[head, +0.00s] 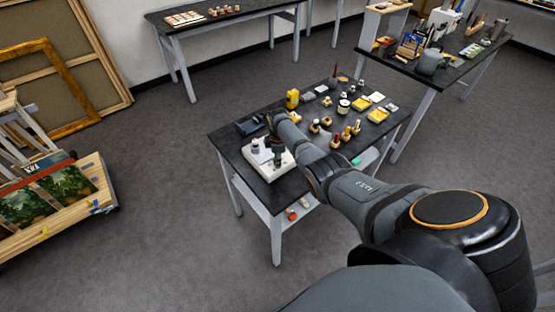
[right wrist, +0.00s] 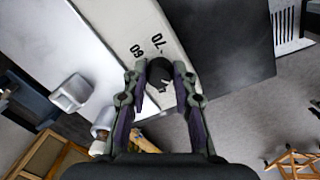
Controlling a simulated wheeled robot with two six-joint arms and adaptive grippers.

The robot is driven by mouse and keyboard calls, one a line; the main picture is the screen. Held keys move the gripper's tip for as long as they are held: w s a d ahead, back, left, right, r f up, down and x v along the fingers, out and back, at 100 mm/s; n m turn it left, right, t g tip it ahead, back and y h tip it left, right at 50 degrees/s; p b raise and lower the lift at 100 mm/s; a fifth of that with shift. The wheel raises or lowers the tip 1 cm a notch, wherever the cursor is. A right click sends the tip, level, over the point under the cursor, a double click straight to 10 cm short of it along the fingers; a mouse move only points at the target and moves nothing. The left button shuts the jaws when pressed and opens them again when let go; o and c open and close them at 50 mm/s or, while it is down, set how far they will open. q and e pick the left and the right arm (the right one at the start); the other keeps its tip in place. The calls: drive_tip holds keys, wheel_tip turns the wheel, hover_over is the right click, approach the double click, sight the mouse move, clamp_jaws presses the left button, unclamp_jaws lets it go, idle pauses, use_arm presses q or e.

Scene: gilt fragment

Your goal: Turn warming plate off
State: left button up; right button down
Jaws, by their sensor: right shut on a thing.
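The warming plate (head: 286,165) is a white, low box at the left end of the dark-topped table, with a small grey jar (head: 255,146) standing on it. In the right wrist view its pale control strip (right wrist: 140,22) carries the printed numbers 60 and 70 beside a round black knob (right wrist: 160,72). The knob's pointer mark cannot be read clearly. My left gripper is not in view.
The dark table (head: 233,150) also holds a yellow bottle (head: 292,98), a dark tray (head: 250,126), yellow dishes (head: 377,115) and several small bottles. A cluttered table (head: 455,62) stands at the back right. A wooden rack with paintings (head: 60,195) stands at left; the floor between is clear.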

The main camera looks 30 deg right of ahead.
drive_tip(key=shift+w+r, duration=0.15)
drive_tip(key=shift+r, duration=0.05)
drive_tip(key=c, duration=1.4)
unclamp_jaws()
drive_tip(key=shift+o, duration=0.3)
wheel_tip(320, 180, up, 12)
drive_tip(key=shift+s+a, duration=0.2)
drive_tip(key=shift+s, duration=0.25)
drive_tip(key=shift+f, duration=0.1)
